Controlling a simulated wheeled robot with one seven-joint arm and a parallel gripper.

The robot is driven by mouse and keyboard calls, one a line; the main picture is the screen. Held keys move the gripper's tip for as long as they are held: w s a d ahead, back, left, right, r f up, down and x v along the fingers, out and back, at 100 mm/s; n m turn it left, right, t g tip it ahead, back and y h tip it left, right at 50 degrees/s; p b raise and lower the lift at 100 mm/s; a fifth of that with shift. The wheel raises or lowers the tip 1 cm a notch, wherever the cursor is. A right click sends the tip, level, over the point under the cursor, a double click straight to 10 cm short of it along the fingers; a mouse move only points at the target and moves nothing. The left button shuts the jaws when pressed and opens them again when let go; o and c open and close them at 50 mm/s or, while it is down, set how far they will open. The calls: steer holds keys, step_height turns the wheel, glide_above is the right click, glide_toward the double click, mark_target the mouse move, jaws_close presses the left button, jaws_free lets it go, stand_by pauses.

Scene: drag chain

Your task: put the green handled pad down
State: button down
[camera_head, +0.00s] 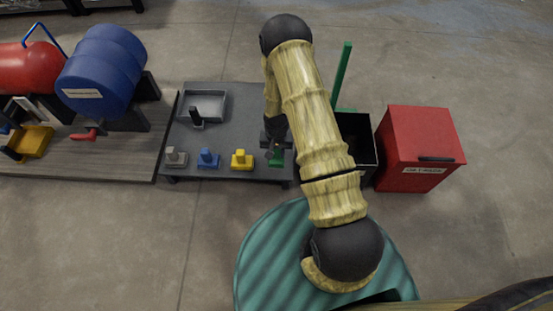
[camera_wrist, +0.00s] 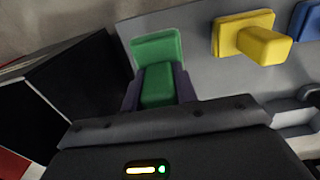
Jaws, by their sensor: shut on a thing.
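The green handled pad (camera_wrist: 157,52) is in my gripper (camera_wrist: 158,90), whose fingers sit on both sides of its green handle in the wrist view. In the head view the green pad (camera_head: 276,158) shows at the right end of a row of handled pads, near the front right corner of the grey table (camera_head: 225,118). My gripper (camera_head: 275,140) is above it and hides part of it. I cannot tell whether the pad touches the table top. A yellow handled pad (camera_head: 241,159) stands just left of it, and it also shows in the wrist view (camera_wrist: 255,40).
Blue (camera_head: 208,158) and grey (camera_head: 176,157) handled pads stand further left. A grey tray (camera_head: 203,105) with a dark handled piece lies behind them. A black open bin (camera_head: 362,150) and a red box (camera_head: 420,145) stand right of the table. A blue drum (camera_head: 103,68) is at left.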

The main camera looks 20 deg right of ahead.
mark_target(277, 158)
step_height(277, 158, down, 5)
steer(key=b, duration=0.3)
steer(key=c, duration=1.1)
jaws_free()
steer(key=shift+f, duration=0.1)
step_height(277, 158, up, 12)
steer(key=p, duration=0.6)
steer(key=shift+p, duration=0.35)
